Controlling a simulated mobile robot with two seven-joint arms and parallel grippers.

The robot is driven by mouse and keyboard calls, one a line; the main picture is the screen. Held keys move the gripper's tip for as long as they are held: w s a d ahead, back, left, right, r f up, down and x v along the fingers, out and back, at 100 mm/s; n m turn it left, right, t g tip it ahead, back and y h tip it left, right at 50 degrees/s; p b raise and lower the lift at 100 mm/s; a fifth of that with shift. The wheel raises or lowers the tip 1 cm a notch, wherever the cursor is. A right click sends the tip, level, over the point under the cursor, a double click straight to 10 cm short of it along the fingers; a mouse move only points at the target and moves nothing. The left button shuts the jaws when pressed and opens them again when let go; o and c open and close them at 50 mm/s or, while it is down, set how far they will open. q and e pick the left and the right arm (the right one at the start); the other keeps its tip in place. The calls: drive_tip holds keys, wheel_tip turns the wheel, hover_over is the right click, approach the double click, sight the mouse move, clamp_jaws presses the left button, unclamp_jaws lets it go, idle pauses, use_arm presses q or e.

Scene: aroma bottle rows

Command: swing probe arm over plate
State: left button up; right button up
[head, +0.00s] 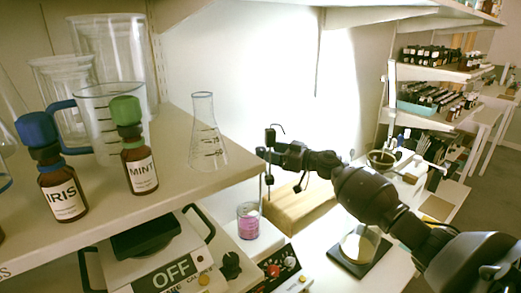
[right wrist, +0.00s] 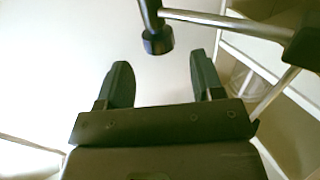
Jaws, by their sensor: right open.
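My right gripper (head: 272,152) reaches in from the right in the head view, beside an upright dark rod (head: 268,185). In the right wrist view its two fingers (right wrist: 162,78) are apart with nothing between them. Just beyond the fingertips is a dark probe with a rounded end (right wrist: 157,38), on a thin metal arm (right wrist: 220,20) running right to a black clamp (right wrist: 303,45). My left gripper is not in view.
A beaker of pink liquid (head: 248,220) stands near the rod. A wooden block (head: 298,205) lies behind. The shelf at left holds an IRIS bottle (head: 62,195), a MINT bottle (head: 140,168) and a conical flask (head: 206,140).

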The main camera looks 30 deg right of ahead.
sight(261, 148)
drive_tip(key=shift+x, duration=2.65)
clamp_jaws()
